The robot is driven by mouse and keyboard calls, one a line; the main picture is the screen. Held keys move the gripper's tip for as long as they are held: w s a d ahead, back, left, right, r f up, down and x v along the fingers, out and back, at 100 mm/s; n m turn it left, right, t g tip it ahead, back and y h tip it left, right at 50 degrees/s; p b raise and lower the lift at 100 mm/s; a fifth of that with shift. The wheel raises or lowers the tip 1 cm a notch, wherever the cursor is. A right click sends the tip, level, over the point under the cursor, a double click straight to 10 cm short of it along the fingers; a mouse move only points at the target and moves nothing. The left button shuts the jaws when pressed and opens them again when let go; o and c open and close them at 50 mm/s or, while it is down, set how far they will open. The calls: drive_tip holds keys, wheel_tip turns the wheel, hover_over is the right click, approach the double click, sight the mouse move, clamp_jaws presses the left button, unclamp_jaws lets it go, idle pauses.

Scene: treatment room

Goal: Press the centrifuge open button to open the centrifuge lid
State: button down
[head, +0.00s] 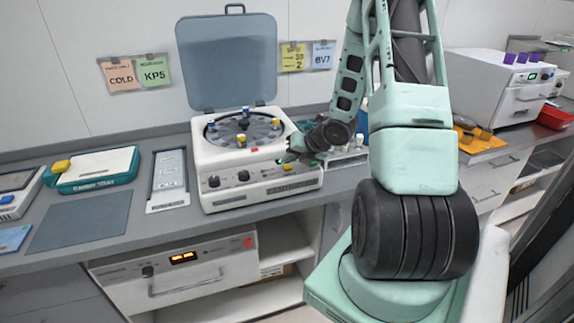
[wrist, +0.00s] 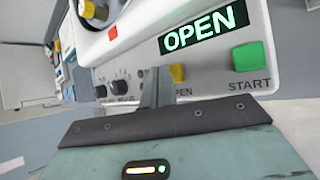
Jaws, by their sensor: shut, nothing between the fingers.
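The white centrifuge (head: 225,193) stands on the counter with its blue-grey lid (head: 228,65) raised upright. Its rotor (head: 243,130) is exposed and holds several capped tubes. In the wrist view the display (wrist: 205,27) reads OPEN in green. The yellow open button (wrist: 178,73) sits below it, with its label partly hidden by my finger. The green start button (wrist: 248,56) is to its right. My gripper (wrist: 156,80) is shut and empty, its tip beside the yellow button; I cannot tell whether they touch. In the head view my gripper (head: 286,158) is at the centrifuge's right front.
A tray (head: 168,180) and a teal-edged box (head: 97,170) stand left of the centrifuge. A small rack (head: 345,160) is behind my arm on the right. A white machine (head: 500,88) stands farther right. The raised lid fills the space above the centrifuge's back.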

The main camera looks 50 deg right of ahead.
sight(290, 167)
drive_tip(key=shift+r, duration=0.3)
drive_tip(key=shift+r+p, duration=1.8)
drive_tip(key=shift+r, duration=0.7)
